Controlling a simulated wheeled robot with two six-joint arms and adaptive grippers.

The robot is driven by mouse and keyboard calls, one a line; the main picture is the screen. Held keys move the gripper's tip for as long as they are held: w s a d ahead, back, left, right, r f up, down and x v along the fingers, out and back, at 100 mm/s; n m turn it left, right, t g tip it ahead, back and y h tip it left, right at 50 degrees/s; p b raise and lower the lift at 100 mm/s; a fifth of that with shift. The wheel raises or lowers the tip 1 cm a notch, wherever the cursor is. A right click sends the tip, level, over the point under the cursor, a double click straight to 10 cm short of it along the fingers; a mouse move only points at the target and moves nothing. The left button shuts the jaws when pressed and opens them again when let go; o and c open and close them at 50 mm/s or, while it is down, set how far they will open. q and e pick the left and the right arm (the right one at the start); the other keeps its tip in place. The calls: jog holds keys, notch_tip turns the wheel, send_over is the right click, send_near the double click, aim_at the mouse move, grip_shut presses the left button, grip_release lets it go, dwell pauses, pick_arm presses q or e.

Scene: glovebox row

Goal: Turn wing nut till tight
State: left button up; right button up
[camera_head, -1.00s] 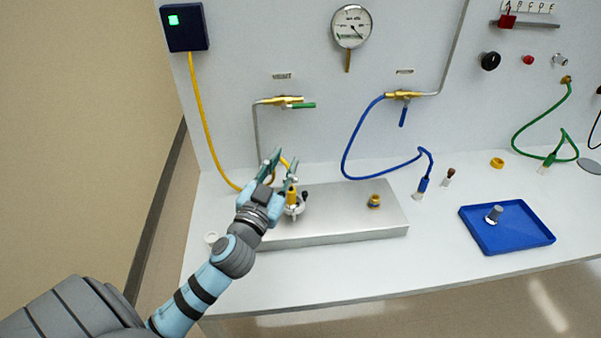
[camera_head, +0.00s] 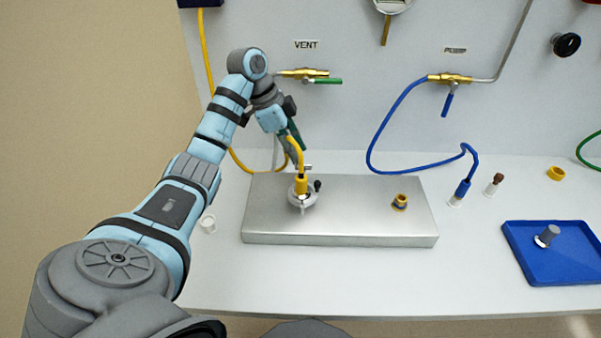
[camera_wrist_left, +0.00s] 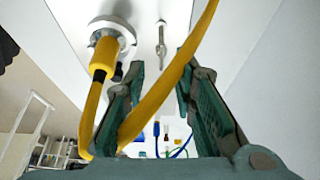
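A round silver clamp (camera_head: 301,198) sits on the left of the metal block, around the base of a yellow hose end (camera_head: 302,186). A small dark knob (camera_head: 317,185) sticks up at its right side, and small silver parts show behind and in front. I cannot tell which part is the wing nut. My left gripper (camera_head: 296,150) is above and behind the clamp, pointing down. The left wrist view shows its green fingers (camera_wrist_left: 160,85) apart, with the yellow hose (camera_wrist_left: 165,90) crossing the view there. The clamp (camera_wrist_left: 112,35) shows upper left, outside the fingers. My right gripper is not in view.
The metal block (camera_head: 350,215) also carries a brass fitting (camera_head: 399,202). The VENT valve (camera_head: 303,73) is on the wall close to my left wrist. A blue hose (camera_head: 372,140) and a blue tray (camera_head: 522,268) are to the right. The table front is clear.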

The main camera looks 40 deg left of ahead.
aim_at(303, 165)
pick_arm(q)
jog(key=x, duration=0.3)
jog(key=shift+w+f, duration=0.15)
jog(key=shift+w, duration=0.1)
jog(key=shift+f, duration=0.3)
jog(key=shift+s, duration=0.2)
jog(key=shift+d, duration=0.1)
jog(key=shift+w, duration=0.1)
grip_shut()
jog(key=shift+p, duration=0.3)
